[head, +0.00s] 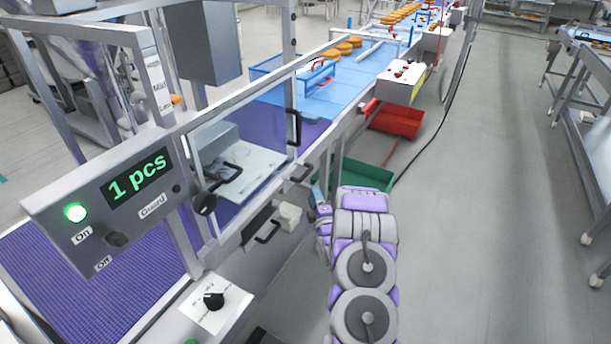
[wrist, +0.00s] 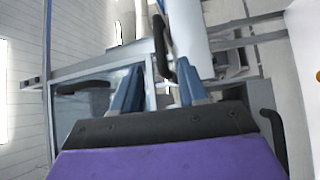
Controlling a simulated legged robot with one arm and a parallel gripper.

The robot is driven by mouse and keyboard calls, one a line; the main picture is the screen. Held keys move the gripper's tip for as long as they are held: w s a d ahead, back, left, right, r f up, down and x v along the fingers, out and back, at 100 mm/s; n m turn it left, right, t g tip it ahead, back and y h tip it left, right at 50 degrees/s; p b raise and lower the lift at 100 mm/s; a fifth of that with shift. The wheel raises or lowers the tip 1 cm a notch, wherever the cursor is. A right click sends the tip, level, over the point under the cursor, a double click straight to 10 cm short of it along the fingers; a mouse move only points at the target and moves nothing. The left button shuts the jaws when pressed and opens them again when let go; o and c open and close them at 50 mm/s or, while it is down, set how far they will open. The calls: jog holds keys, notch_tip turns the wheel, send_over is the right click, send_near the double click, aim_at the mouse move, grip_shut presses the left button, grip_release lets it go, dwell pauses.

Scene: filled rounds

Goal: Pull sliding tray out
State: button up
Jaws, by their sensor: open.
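The pale metal tray (head: 250,166) lies inside the machine behind the clear guard, with a black handle (head: 228,172) at its front. Lower on the machine's side, a grey drawer-like front carries another black handle (head: 267,232); I cannot tell which of the two is the sliding tray. My gripper (wrist: 158,88) is open, its two blue fingers apart with nothing between them. A black handle (wrist: 162,48) shows just beyond the fingertips, apart from them. In the head view my arm mostly hides the gripper, which is beside the machine, right of the lower handle.
A control panel (head: 125,190) reads "1 pcs" with a green light. A green crate (head: 368,175) and a red crate (head: 398,121) stand beyond my arm. A blue conveyor (head: 345,85) carries round orange-brown items.

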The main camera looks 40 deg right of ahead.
aim_at(307, 174)
jog(key=shift+d+b+x, duration=0.15)
jog(key=shift+b+x, duration=0.45)
jog(key=shift+x, duration=2.45)
jog(key=shift+d+b+x, duration=0.1)
jog(key=shift+b+x, duration=0.45)
jog(key=shift+x, duration=2.45)
jog(key=shift+f, duration=0.1)
jog(key=shift+s+a, duration=0.1)
jog(key=shift+a, duration=0.05)
grip_shut()
jog(key=shift+f, duration=0.1)
